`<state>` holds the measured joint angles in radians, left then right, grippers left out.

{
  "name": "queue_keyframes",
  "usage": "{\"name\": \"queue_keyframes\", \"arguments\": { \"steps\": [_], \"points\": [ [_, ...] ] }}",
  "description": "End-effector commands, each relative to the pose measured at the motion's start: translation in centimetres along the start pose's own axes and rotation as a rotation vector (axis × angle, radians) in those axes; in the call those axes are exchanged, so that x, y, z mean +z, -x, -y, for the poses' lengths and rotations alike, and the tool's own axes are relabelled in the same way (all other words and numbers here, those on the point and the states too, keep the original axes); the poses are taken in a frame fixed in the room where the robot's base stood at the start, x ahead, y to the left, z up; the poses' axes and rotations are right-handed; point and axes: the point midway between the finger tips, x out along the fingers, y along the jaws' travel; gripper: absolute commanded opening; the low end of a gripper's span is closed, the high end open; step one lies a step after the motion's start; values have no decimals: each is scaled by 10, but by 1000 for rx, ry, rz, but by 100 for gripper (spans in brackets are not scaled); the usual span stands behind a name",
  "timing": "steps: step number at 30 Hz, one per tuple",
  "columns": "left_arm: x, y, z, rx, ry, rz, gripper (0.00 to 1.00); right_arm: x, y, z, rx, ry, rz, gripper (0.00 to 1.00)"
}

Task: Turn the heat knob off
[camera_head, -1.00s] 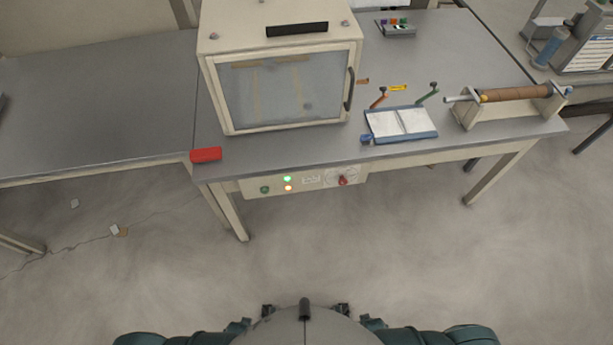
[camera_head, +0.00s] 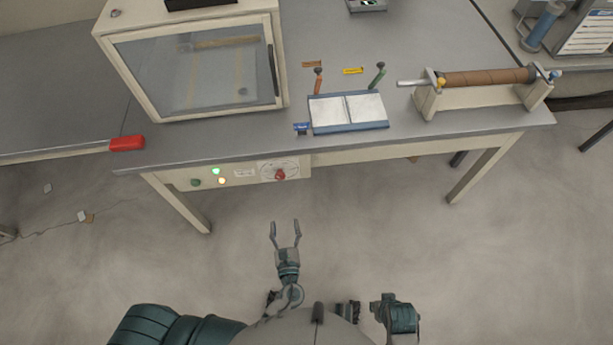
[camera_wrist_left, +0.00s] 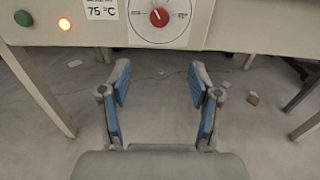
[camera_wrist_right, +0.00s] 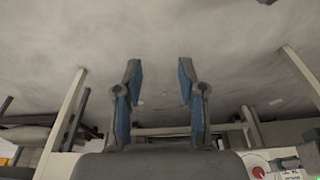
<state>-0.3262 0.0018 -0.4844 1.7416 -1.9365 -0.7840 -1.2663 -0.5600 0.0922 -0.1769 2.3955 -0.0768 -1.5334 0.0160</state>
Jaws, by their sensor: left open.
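The red heat knob (camera_head: 280,174) sits on a white round dial on the control panel under the front edge of the table. It also shows at the top of the left wrist view (camera_wrist_left: 159,17), and low in the right wrist view (camera_wrist_right: 258,172). The dial's small lettering is too small to read. My left gripper (camera_head: 284,222) is open and empty, in front of and below the knob, not touching it. In the left wrist view its two blue-padded fingers (camera_wrist_left: 158,68) stand apart below the dial. My right gripper (camera_wrist_right: 158,65) is open and empty in its wrist view.
The panel has a green button (camera_wrist_left: 23,18), lit lamps (camera_head: 222,181) and a "75 °C" label (camera_wrist_left: 99,9). Above stand a glass-fronted box (camera_head: 200,70), a red block (camera_head: 127,143), an open book-like board (camera_head: 347,111) and a roller (camera_head: 487,77). The floor before the panel is clear.

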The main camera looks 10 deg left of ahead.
Motion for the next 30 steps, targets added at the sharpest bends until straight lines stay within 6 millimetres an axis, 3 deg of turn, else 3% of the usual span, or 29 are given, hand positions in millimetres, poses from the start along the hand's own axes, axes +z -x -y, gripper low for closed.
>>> {"name": "queue_keyframes", "arguments": {
  "steps": [5, 14, 24, 30],
  "points": [
    [7, -15, 6, -2, -31, 25, 63, 0, 3, -3, -6, 0, -1, 40],
    [10, -78, 25, -1, -52, 29, 63, 5, 3, -18, -16, -4, -2, 40],
    [8, -152, 11, -1, -34, 22, 63, 6, 16, -17, -13, 2, -3, 40],
    [9, -169, 11, -2, -35, 20, 63, -4, 15, -12, -23, -1, -52, 40]
  ]
}}
